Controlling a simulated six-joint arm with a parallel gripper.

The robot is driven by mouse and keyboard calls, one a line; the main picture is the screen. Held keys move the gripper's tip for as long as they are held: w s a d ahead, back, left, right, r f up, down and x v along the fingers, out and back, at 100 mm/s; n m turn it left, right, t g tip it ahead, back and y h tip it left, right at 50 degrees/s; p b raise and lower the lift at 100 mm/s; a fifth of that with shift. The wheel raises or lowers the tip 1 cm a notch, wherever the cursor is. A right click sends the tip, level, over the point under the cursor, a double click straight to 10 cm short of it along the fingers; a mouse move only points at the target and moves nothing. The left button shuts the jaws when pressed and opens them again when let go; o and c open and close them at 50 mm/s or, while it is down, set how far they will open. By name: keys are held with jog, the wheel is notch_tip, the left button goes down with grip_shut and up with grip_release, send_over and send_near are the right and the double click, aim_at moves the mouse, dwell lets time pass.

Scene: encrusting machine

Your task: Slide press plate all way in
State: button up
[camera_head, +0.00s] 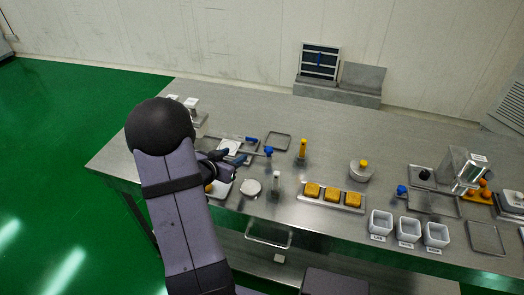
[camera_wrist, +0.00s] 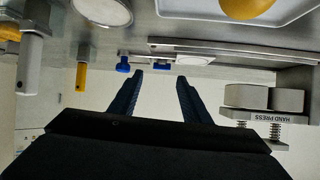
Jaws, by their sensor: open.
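A white plate (camera_head: 229,147) with a blue handle (camera_head: 251,140) sits on a low metal base, and I take it to be the press plate. In the wrist view, a pale disc (camera_wrist: 195,60) and a small blue piece (camera_wrist: 163,66) show just beyond my fingertips. My gripper (camera_head: 231,157) is open, its dark fingers just in front of the plate. In the wrist view my gripper (camera_wrist: 158,78) has a clear gap between its fingers and holds nothing. My forearm hides part of the area, and I cannot tell how far in the plate is.
A press labelled HAND PRESS (camera_wrist: 275,118) stands at the right of the wrist view.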

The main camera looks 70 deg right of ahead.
aim_at(268, 148)
jog(key=shift+s+d+f+m+g+p, duration=0.3)
jog(key=shift+s+d+f+g, duration=0.15)
jog(key=shift+s+d, duration=1)
jog(key=shift+s+d+f+m+g+p, duration=0.15)
jog(key=shift+s+d+f+m+g, duration=0.3)
jog(key=shift+s+d, duration=0.95)
jog(key=shift+s+d+f+m+g+p, duration=0.25)
jog(key=shift+s+d+g, duration=0.35)
jog(key=shift+s+d, duration=0.85)
jog(key=shift+s+a, duration=0.1)
jog(key=shift+a, duration=0.05)
grip_shut()
jog(key=shift+h, duration=0.3)
